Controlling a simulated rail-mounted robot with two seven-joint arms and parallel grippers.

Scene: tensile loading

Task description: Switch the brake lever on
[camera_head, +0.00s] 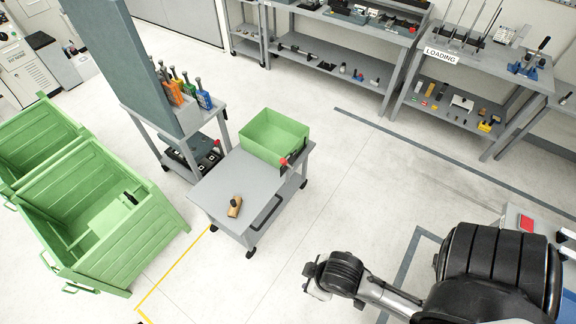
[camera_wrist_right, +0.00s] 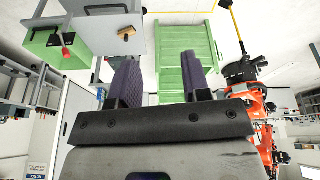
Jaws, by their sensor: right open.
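The brake lever (camera_head: 284,161), a dark rod with a red knob, appears at the edge of the grey cart (camera_head: 222,190), beside the green bin (camera_head: 274,134). The red knob also shows in the right wrist view (camera_wrist_right: 66,52), upper left, beyond the fingers. Its on/off setting cannot be told. My right gripper (camera_wrist_right: 160,80) is open and empty, its two dark fingers spread apart. In the head view my right arm comes in from the lower right, and its wrist end is right of and below the cart, well apart from the lever. My left gripper is not in view.
A wooden-coloured piece (camera_head: 235,206) lies on the cart top. Large green crates (camera_head: 105,215) stand left. A small stand (camera_head: 190,119) holds coloured tools behind the cart. Shelves and a bench with a LOADING sign (camera_head: 441,56) line the back. Floor right of the cart is clear.

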